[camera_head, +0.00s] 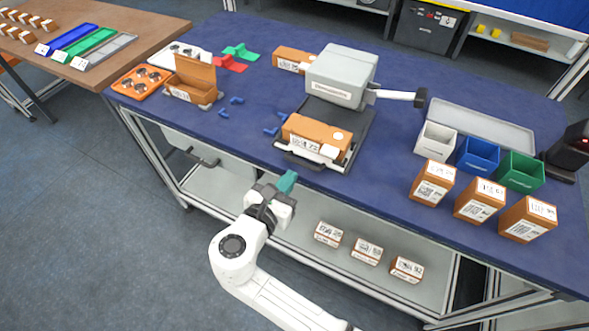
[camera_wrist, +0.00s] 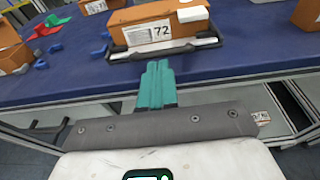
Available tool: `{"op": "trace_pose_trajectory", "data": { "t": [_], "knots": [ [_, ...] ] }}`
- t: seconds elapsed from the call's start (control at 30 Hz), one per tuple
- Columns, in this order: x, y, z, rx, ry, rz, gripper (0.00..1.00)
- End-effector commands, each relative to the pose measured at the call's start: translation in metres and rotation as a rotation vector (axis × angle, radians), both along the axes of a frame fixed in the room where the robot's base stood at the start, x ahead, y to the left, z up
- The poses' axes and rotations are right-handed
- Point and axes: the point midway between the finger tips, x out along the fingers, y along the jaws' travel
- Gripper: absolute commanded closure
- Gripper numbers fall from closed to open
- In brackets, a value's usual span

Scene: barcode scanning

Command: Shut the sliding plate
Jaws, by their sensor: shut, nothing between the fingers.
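The sliding plate (camera_head: 350,160) is a dark flat tray that sticks out from under a grey machine (camera_head: 341,77) toward the table's front edge. An orange-brown box (camera_head: 312,131) with a label lies on its front part; in the wrist view the box (camera_wrist: 150,32) shows the number 72. The plate's front handle (camera_wrist: 125,55) shows there too. My gripper (camera_head: 287,182) has teal fingers, shut and empty, in front of the table edge and short of the plate. In the wrist view the closed fingers (camera_wrist: 156,85) point at the plate's front.
Small blue pieces (camera_head: 272,131) lie left of the plate. An open box (camera_head: 195,80) and an orange tray (camera_head: 142,82) stand further left. White, blue and green bins (camera_head: 478,156) and several boxes (camera_head: 480,201) stand at right. The machine's lever (camera_head: 400,95) sticks out to the right.

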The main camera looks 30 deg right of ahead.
Motion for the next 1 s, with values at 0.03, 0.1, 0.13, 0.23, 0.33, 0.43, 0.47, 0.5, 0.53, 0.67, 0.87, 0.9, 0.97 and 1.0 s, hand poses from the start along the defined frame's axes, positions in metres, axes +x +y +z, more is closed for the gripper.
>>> {"op": "trace_pose_trajectory", "data": {
  "t": [0.03,0.1,0.13,0.23,0.33,0.43,0.47,0.5,0.53,0.67,0.87,0.9,0.97,1.0],
  "knots": [
    [0.005,-0.007,0.0,0.0,0.0,-0.003,1.0],
    [0.01,-0.014,-0.003,-0.001,0.001,-0.002,1.0],
    [0.012,-0.017,-0.004,-0.001,0.001,-0.002,1.0],
    [0.017,-0.023,-0.006,0.0,0.0,-0.002,1.0],
    [0.02,-0.026,-0.007,0.0,0.0,0.0,1.0],
    [0.021,-0.027,-0.007,0.001,-0.001,0.001,1.0],
    [0.021,-0.027,-0.007,0.001,-0.001,0.001,1.0],
    [0.021,-0.027,-0.007,0.001,-0.001,0.001,1.0],
    [0.021,-0.027,-0.007,0.001,-0.001,0.001,1.0],
    [0.021,-0.027,-0.007,0.001,-0.001,0.0,1.0],
    [0.034,-0.046,-0.005,0.0,-0.002,-0.006,1.0],
    [0.04,-0.055,-0.004,0.001,-0.001,-0.006,1.0],
    [0.05,-0.069,-0.005,0.001,-0.001,-0.008,1.0],
    [0.057,-0.079,-0.005,0.001,-0.002,-0.008,1.0]
  ]
}}
